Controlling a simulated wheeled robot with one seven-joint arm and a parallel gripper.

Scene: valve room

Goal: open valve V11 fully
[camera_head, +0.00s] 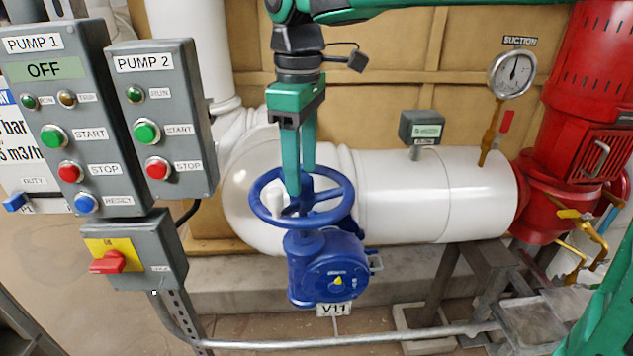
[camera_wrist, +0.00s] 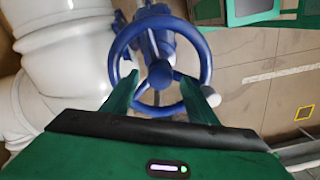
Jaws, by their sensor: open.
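Valve V11 is a blue gear-operated valve (camera_head: 322,268) with a V11 label (camera_head: 334,309) below it. Its blue spoked handwheel (camera_head: 340,211) faces up; in the wrist view the wheel (camera_wrist: 205,60) stands ahead of the fingers. A white knob (camera_wrist: 213,100) is on the near-right rim, beside the right fingertip. A small yellow pointer (camera_head: 338,281) shows on the gearbox face; its scale is too small to read. My gripper (camera_head: 300,182) points down at the wheel. In the wrist view its fingers (camera_wrist: 168,90) are spread apart at the near rim. Contact cannot be told.
A white pipe (camera_head: 400,195) runs behind the valve to a red pump (camera_head: 570,150). A suction gauge (camera_head: 512,74) stands on it. Pump control boxes (camera_head: 165,110) and a red-yellow switch (camera_head: 110,262) are at left. A grey rail (camera_head: 390,339) runs low in front.

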